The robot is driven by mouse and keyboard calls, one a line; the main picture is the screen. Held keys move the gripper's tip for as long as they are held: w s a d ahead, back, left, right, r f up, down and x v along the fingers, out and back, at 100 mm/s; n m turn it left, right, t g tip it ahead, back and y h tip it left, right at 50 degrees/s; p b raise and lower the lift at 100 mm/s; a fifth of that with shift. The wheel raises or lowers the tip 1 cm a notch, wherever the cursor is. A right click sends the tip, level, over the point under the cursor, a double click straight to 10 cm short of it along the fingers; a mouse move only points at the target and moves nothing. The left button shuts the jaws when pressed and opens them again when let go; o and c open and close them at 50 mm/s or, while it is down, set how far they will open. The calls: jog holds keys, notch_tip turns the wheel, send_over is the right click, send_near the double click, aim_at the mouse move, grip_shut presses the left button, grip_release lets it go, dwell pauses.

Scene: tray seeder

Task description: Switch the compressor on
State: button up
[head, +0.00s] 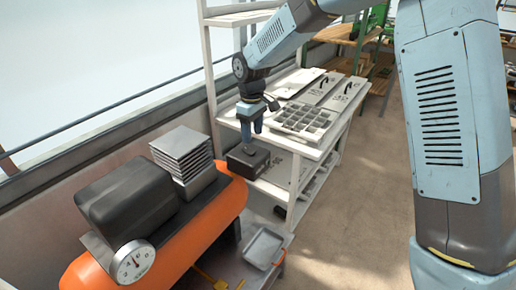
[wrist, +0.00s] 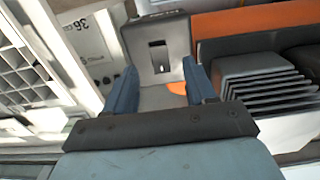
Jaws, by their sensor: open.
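The compressor has an orange tank (head: 213,222), a dark motor block (head: 125,200), a stack of grey cooling fins (head: 182,152) and a round dial gauge (head: 133,262). A dark switch box (head: 262,170) sits at the tank's far end, with a small raised part on top. My gripper (head: 251,130) points down just above this box, open and empty. In the wrist view, the grey switch box (wrist: 172,28) with a dark slot-like plate (wrist: 158,56) lies ahead of my two blue fingers (wrist: 162,78). They appear apart from it. The switch's position is too small to tell.
A white shelf rack (head: 330,140) behind the box carries a seed tray (head: 303,119) and flat panels with black handles. A grey shallow tray (head: 263,248) lies low beside the compressor. Open floor (head: 365,215) lies to the right. A wall and window rail run along the left.

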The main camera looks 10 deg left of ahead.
aim_at(253, 153)
notch_tip(253, 153, down, 6)
jog(key=shift+f, duration=0.25)
